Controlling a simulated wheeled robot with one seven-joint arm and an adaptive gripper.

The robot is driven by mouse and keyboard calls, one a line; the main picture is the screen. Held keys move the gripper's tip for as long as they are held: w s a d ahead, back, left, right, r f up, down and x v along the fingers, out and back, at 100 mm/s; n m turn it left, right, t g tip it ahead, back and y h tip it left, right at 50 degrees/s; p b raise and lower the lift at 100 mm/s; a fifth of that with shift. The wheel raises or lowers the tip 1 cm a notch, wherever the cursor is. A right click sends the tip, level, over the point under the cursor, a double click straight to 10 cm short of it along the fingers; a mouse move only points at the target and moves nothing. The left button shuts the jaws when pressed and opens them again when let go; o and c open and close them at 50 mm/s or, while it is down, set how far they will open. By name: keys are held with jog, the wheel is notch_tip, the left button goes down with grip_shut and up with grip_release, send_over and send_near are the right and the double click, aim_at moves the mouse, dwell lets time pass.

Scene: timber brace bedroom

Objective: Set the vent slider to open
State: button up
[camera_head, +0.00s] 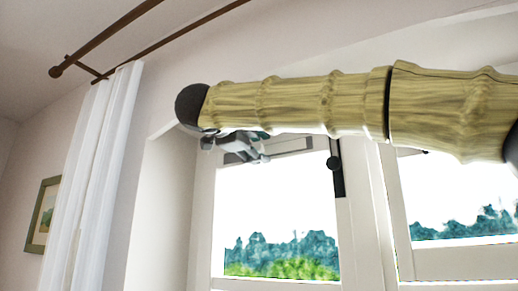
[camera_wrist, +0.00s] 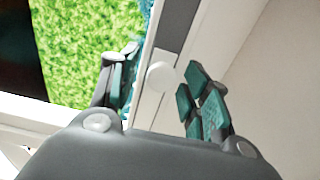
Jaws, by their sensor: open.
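A vent strip (camera_head: 292,146) runs along the top of the left window pane, partly hidden behind my gripper. In the wrist view the vent (camera_wrist: 178,24) is a grey slot in a pale frame, with a round white slider knob (camera_wrist: 161,76) on it. My gripper (camera_head: 258,150) is at the top of the window, below the end of my arm. In the wrist view my gripper (camera_wrist: 160,88) is open, with teal-padded fingers on either side of the knob. I cannot tell whether either finger touches it. The knob is not clear in the head view.
A dark window handle (camera_head: 336,175) sits on the frame right of the left pane. A white curtain (camera_head: 103,180) hangs at the left from a dark rod (camera_head: 120,28). A framed picture (camera_head: 42,215) is on the left wall.

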jog(key=v, duration=1.1)
jog(key=shift+s+d, duration=0.1)
